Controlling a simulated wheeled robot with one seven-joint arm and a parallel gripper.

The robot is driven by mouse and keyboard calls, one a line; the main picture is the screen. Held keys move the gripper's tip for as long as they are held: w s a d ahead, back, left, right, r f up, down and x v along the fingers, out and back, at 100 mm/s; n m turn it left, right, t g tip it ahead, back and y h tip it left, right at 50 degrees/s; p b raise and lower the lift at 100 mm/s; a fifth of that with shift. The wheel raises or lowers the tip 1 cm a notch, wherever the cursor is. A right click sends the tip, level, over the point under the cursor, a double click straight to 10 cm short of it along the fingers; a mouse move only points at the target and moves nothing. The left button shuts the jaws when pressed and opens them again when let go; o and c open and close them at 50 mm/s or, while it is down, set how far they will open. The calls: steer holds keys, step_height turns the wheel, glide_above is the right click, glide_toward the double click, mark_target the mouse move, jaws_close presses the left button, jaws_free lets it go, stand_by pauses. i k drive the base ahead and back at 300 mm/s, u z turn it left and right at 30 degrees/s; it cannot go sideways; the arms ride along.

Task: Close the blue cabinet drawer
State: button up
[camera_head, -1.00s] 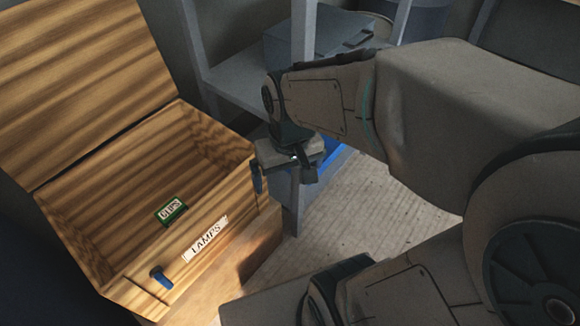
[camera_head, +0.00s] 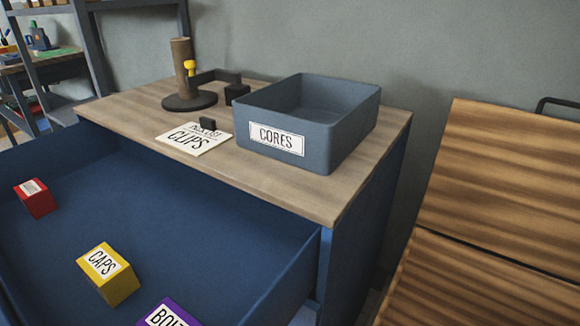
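The blue cabinet (camera_head: 352,262) stands in the middle of the head view under a wooden top. Its blue drawer (camera_head: 225,235) is pulled far out toward me and stands open. In the drawer lie a red box (camera_head: 36,198), a yellow box marked CAPS (camera_head: 108,274) and a purple box (camera_head: 168,314) cut off by the bottom edge. The drawer's front and handle are outside the picture. My gripper is not in view.
On the wooden top (camera_head: 290,190) stand a grey-blue CORES bin (camera_head: 318,125), a CLIPS card (camera_head: 194,137) and a dark stand with a wooden post (camera_head: 182,70). A wooden chest (camera_head: 490,220) stands at right. Metal shelving (camera_head: 95,60) is at back left.

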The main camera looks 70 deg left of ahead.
mark_target(227, 255)
steer(key=z, duration=0.4)
steer(key=i, duration=0.15)
steer(key=u, duration=4.5)
steer(key=k, duration=1.3)
steer(key=u, duration=0.65)
steer(key=i, duration=1.6)
steer(key=z, duration=0.4)
